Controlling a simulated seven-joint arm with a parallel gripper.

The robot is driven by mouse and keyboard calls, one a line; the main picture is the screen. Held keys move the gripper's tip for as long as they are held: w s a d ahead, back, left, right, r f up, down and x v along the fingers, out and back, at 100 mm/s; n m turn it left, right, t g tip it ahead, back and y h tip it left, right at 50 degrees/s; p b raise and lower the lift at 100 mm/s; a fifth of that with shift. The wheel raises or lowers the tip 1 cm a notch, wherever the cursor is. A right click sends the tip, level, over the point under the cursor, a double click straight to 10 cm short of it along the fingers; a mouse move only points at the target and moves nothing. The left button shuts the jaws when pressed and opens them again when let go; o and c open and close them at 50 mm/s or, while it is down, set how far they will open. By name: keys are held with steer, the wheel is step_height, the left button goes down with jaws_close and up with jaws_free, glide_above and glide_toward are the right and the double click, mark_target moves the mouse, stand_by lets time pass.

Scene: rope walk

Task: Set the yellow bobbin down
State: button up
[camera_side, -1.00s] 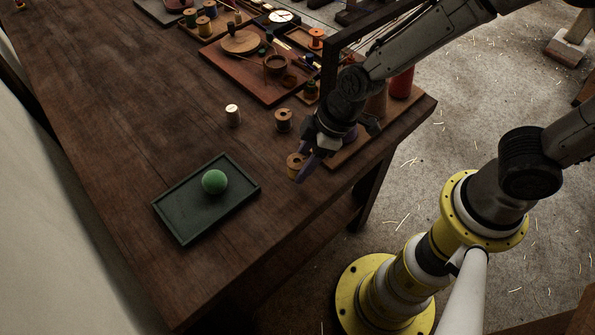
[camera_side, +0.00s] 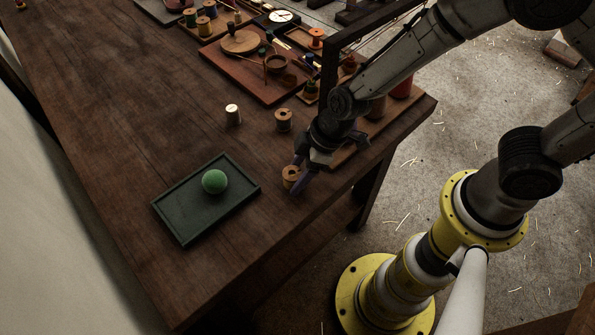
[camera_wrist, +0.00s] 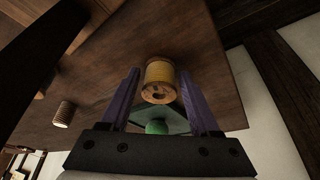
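The yellow bobbin (camera_side: 290,175) has pale wooden ends. It is between the fingertips of my gripper (camera_side: 302,178), by the table's right edge. In the wrist view the bobbin (camera_wrist: 159,75) shows its end with a hole between the two purple fingers of my gripper (camera_wrist: 160,82).
A dark green tray (camera_side: 188,228) with a green ball (camera_side: 214,181) lies to the left. A pale spool (camera_side: 233,115) and a brown spool (camera_side: 284,120) stand behind. A board (camera_side: 262,87) with tools is farther back. Bare wooden table (camera_side: 120,110) spreads left.

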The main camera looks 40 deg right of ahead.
steer(key=shift+o, duration=1)
steer(key=shift+r, duration=0.35)
steer(key=s+d+r+m, duration=0.1)
steer(key=s+d+r, duration=0.1)
steer(key=d+r, duration=0.35)
steer(key=s+d+r+m+t, duration=0.1)
steer(key=s+d+r+m, duration=0.1)
steer(key=r, duration=0.6)
steer(key=s+d+r+m, duration=0.1)
steer(key=s+d+r, duration=0.25)
steer(key=r, duration=0.25)
steer(key=s+d+r+m+t+h, duration=0.1)
steer(key=s+d+r+m+h, duration=0.2)
steer(key=s+d+r+m, duration=0.2)
steer(key=s+d+m, duration=0.1)
steer(key=s+d, duration=0.2)
steer(key=shift+s+d+t, duration=0.25)
steer(key=shift+d+t, duration=0.05)
steer(key=shift+d, duration=0.1)
